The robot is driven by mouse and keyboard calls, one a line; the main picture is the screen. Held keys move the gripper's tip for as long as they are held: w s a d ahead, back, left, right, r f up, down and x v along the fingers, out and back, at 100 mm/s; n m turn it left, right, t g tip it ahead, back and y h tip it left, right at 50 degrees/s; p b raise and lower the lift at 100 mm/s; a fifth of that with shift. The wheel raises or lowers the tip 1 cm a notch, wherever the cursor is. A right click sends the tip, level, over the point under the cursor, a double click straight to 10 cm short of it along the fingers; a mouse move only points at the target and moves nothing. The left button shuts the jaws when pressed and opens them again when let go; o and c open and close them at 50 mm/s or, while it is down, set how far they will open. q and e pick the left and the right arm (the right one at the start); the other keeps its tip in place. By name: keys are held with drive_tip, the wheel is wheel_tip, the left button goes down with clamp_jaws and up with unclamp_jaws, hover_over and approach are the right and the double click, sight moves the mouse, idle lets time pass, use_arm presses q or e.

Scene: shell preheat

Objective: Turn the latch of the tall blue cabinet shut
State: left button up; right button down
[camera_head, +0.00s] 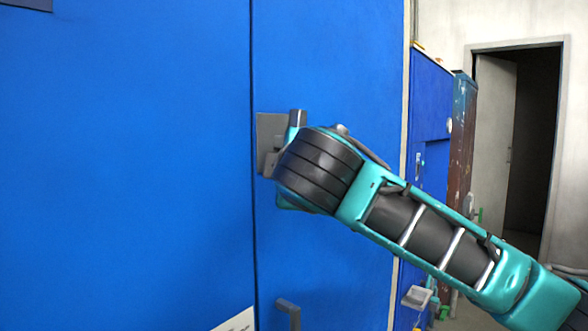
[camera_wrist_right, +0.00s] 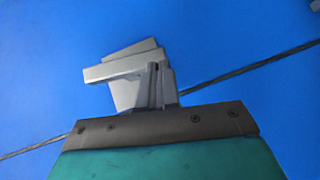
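The tall blue cabinet (camera_head: 130,150) fills most of the head view, with a vertical seam between its doors. A grey latch (camera_head: 266,132) sits just right of the seam, partly hidden behind my right wrist. In the right wrist view the latch shows as a pale plate with a bar-like lever (camera_wrist_right: 115,69) across it. My right gripper (camera_wrist_right: 157,88) is at the latch, its fingers up against or very close to the lever. I cannot tell whether they grip it. In the head view my right arm hides the fingers. My left gripper is not in view.
A second dark handle (camera_head: 288,312) is low on the right door. A pale label (camera_head: 236,320) is at the bottom near the seam. Further right are another blue cabinet (camera_head: 431,95), a rusty brown post (camera_head: 462,140) and an open doorway (camera_head: 535,150).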

drive_tip(key=shift+f, duration=0.1)
idle(0.7)
drive_tip(key=b+v, duration=0.1)
drive_tip(key=v, duration=1.2)
drive_tip(key=shift+w, duration=0.15)
